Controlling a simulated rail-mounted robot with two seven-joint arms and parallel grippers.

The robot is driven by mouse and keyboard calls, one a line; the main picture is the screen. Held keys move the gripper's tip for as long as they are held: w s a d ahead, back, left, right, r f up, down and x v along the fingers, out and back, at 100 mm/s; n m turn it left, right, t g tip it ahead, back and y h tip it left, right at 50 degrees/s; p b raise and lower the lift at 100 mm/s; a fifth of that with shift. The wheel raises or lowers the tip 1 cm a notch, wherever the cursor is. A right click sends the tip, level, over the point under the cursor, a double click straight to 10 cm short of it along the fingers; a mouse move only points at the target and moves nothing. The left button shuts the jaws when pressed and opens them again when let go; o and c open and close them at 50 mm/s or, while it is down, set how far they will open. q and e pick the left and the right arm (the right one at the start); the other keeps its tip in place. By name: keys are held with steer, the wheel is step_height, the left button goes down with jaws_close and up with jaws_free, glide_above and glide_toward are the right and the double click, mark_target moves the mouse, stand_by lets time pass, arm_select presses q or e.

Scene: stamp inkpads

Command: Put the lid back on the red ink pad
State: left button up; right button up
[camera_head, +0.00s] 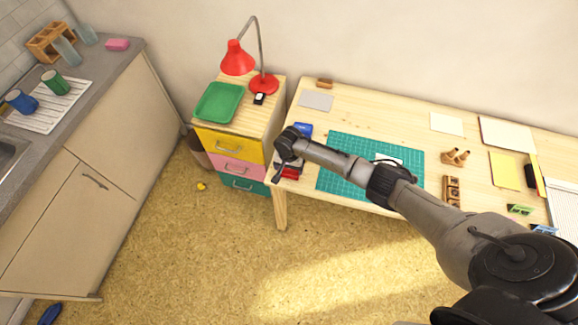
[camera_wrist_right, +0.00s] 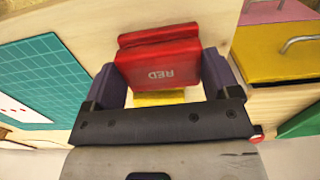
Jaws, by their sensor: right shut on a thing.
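In the right wrist view a red lid (camera_wrist_right: 158,68) with the word RED, upside down in the picture, is between the two fingers of my right gripper (camera_wrist_right: 163,78), which is shut on it. A second red strip (camera_wrist_right: 160,34) shows just beyond the lid, perhaps part of the red ink pad; whether they touch is unclear. In the head view my right gripper (camera_head: 279,171) is at the table's left end, beside a red patch (camera_head: 291,172), mostly hidden by my arm. My left gripper is not in view.
A blue ink pad (camera_head: 303,128) lies behind my right wrist. A green cutting mat (camera_head: 340,180) is to the right. A drawer unit (camera_head: 231,144) with a green tray (camera_head: 218,102) and red lamp (camera_head: 237,60) stands left of the table.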

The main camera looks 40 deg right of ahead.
steer(key=shift+f, duration=0.2)
stand_by(0.3)
steer(key=shift+f, duration=0.1)
stand_by(0.5)
steer(key=shift+f+p, duration=0.15)
steer(key=shift+p, duration=0.15)
stand_by(0.4)
stand_by(0.6)
steer(key=o, duration=0.7)
steer(key=shift+o, duration=0.3)
